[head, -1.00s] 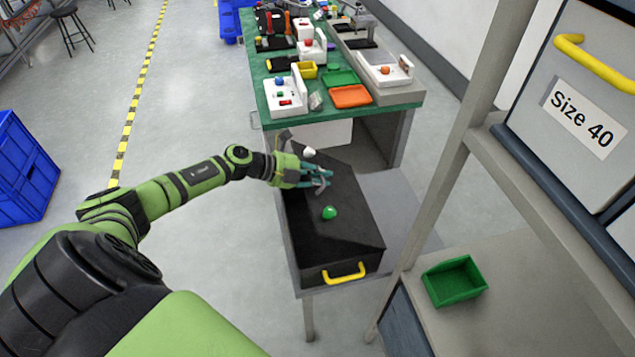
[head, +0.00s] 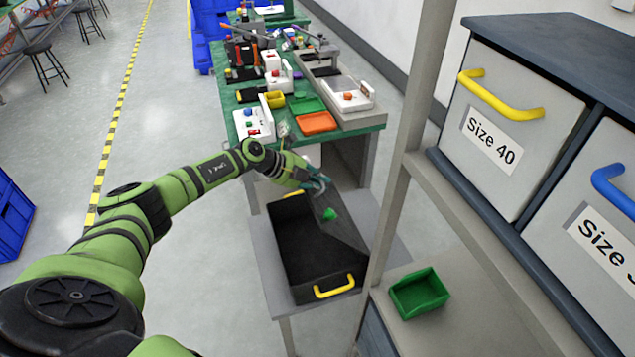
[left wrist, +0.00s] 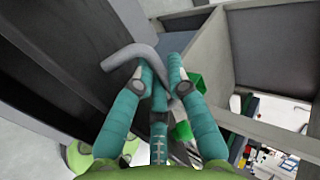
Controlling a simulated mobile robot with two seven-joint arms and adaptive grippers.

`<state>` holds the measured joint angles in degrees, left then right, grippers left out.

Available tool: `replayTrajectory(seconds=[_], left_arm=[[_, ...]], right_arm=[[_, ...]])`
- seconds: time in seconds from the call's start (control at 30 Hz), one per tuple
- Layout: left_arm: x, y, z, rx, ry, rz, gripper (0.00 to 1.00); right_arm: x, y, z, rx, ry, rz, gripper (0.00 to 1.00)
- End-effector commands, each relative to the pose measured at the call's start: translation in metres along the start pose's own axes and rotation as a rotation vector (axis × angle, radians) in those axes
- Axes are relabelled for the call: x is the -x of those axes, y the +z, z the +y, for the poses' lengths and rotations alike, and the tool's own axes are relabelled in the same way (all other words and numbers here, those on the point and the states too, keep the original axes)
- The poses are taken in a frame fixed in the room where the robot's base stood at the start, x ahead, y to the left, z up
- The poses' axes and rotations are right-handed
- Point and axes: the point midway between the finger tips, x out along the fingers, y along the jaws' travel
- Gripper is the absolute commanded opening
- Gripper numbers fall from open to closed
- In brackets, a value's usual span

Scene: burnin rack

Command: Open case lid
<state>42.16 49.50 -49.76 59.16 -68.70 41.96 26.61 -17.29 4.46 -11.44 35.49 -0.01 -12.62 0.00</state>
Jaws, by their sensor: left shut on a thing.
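The black case (head: 295,238) stands on a grey stand in the head view, with yellow handles at its front (head: 334,286) and back. Its dark lid (head: 344,236) is raised and tilted over to the right, with a green knob (head: 329,214) on it. The empty-looking inside shows. My left gripper (head: 319,187) is at the lid's far end. In the left wrist view its teal fingers (left wrist: 158,88) are shut on a grey bent lid handle (left wrist: 128,56), beside a dark panel. The fingers partly hide the grip. My right gripper is not in view.
Drawers with yellow and blue handles stand at far right. A green-topped workbench (head: 310,133) with trays and devices is behind the case.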

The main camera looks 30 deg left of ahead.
Motion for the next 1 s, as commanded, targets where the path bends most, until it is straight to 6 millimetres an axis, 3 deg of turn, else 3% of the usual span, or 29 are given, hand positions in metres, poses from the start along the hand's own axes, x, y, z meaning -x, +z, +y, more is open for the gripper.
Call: replayTrajectory(seconds=[0.9, 0.93, 1.0], left_arm=[[0.0023, 0.0034, 0.0000, -0.002, -0.001, -0.009, 0.00], [0.0023, 0.0034, 0.0000, -0.002, -0.001, -0.009, 0.23], [0.0023, 0.0033, -0.0001, -0.002, -0.001, -0.009, 0.27]], right_arm=[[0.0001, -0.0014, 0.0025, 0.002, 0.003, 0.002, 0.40], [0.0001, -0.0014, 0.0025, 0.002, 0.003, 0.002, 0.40], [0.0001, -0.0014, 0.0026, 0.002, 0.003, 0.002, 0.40]])
